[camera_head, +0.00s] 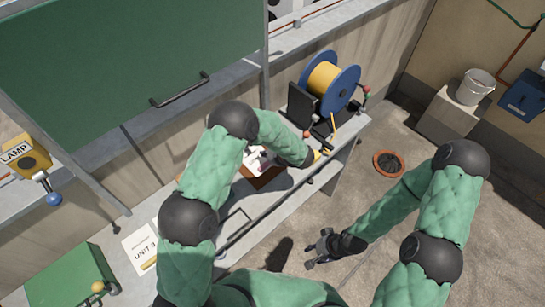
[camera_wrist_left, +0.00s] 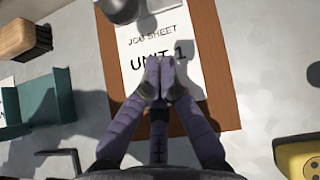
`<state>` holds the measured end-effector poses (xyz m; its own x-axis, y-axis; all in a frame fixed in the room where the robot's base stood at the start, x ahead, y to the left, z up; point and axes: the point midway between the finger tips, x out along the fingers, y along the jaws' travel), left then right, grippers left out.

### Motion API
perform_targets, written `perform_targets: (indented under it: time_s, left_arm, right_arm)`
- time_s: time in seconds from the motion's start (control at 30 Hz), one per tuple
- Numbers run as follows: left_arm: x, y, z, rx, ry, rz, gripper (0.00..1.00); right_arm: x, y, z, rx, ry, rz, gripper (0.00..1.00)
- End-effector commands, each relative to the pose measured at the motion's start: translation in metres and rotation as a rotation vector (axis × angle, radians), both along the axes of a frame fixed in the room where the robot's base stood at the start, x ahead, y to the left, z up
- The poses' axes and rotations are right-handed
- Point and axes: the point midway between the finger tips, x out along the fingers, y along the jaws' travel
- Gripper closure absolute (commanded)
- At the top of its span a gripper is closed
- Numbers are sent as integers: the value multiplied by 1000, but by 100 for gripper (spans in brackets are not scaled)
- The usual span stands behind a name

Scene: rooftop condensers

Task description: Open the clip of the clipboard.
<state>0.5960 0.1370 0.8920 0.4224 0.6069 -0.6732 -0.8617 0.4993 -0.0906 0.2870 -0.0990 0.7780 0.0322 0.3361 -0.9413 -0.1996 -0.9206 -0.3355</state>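The brown clipboard (camera_wrist_left: 205,60) lies on the grey bench under my left gripper, with a white job sheet (camera_wrist_left: 150,50) reading "UNIT 1" on it. Its grey metal clip (camera_wrist_left: 122,10) is at the top edge of the left wrist view, partly cut off, so I cannot tell its state. In the head view the clipboard (camera_head: 268,178) is partly covered by my left arm. My left gripper (camera_wrist_left: 160,82) has its fingertips together over the sheet, below the clip, with nothing visible between them. My right gripper (camera_head: 318,250) is open and empty, away from the bench.
A cable reel (camera_head: 345,85) stands on the bench's right end. A yellow object (camera_wrist_left: 300,160) lies right of the clipboard. A teal holder (camera_wrist_left: 45,100) and a wooden-backed brush (camera_wrist_left: 22,38) are left of it. A "UNIT 3" sheet (camera_head: 140,245) lies further left.

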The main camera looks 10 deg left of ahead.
Motion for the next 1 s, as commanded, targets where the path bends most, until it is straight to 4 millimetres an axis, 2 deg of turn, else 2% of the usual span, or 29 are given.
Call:
perform_targets:
  time_s: [0.1,0.27,0.67,1.0]
  left_arm:
    - [5,11,9,0,-1,1,100]
    - [8,17,13,0,1,-1,100]
    - [8,18,14,-1,2,-1,100]
    - [11,20,23,-47,37,1,100]
  right_arm:
    - [0,0,2,0,0,0,60]
    - [0,0,2,0,0,0,60]
    - [0,0,3,0,0,0,60]
    - [0,0,14,0,0,0,60]
